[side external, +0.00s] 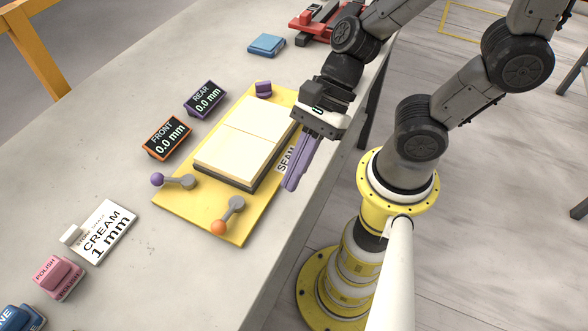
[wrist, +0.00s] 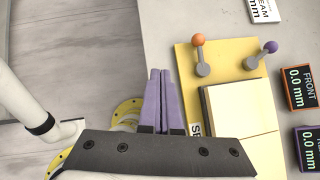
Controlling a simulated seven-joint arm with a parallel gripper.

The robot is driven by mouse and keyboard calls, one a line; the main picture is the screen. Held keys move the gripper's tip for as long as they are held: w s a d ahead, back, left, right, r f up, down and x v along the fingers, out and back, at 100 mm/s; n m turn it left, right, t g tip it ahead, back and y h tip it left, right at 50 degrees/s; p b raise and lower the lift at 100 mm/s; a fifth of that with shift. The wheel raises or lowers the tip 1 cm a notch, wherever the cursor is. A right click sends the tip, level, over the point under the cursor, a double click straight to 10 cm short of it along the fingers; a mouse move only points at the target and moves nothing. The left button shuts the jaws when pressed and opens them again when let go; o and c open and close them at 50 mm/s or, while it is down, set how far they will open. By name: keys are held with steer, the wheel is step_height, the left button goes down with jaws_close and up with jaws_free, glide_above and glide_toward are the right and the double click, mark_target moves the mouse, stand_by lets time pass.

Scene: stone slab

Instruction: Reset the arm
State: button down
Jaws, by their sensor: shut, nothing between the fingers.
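My gripper (side external: 291,187) has purple fingers that are pressed together, with nothing between them. In the side external view it hangs over the near right edge of the yellow board, beside the label that is partly hidden behind it. In the wrist view the shut fingers (wrist: 158,73) point up the picture, left of the yellow board (wrist: 187,55). The board (side external: 170,208) carries two cream slabs (side external: 243,140) lying side by side on a dark base. A lever with a purple knob (side external: 157,179) and a lever with an orange knob (side external: 218,228) stand at its front end.
The FRONT display (side external: 166,138) and REAR display (side external: 205,99) both read 0.0 mm. A CREAM 1 mm card (side external: 104,232), a pink POLISH block (side external: 58,277) and a blue block (side external: 267,45) lie on the grey bench. A red tool (side external: 318,20) lies at the far end.

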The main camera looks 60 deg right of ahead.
steer(key=d+r+n+t+h, duration=0.2)
steer(key=d+r+n, duration=0.3)
steer(key=d+n, duration=0.3)
steer(key=d+r+n+t+h, duration=0.1)
steer(key=d+r+n+h, duration=0.4)
steer(key=d+n, duration=0.3)
steer(key=n, duration=0.4)
steer(key=shift+d+n+t+h, duration=0.25)
steer(key=shift+n+t+h, duration=0.05)
steer(key=shift+t, duration=0.1)
